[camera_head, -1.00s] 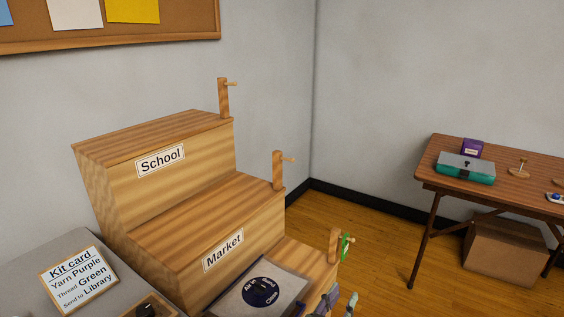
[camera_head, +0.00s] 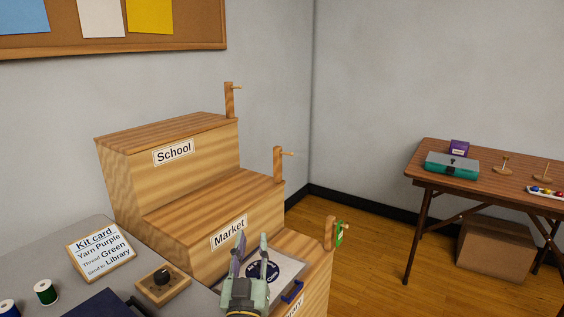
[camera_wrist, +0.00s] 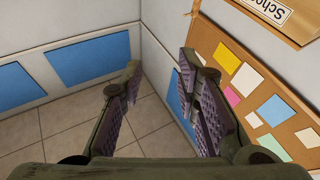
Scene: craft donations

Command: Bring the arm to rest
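My gripper (camera_head: 251,258) shows at the bottom middle of the head view, fingers pointing up and apart, with nothing between them. In the wrist view my gripper (camera_wrist: 160,76) is also open and empty, facing walls and a tiled floor. In the head view it overlaps a clear flat pouch with a dark round label (camera_head: 272,272), which lies on the lowest step of the wooden stepped stand (camera_head: 205,190). I see no contact between gripper and pouch. A green tag (camera_head: 339,234) hangs on the lowest step's peg. The lowest step's label is mostly hidden.
A side table (camera_head: 500,192) at right holds a teal case (camera_head: 452,166). Open floor lies between stand and side table.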

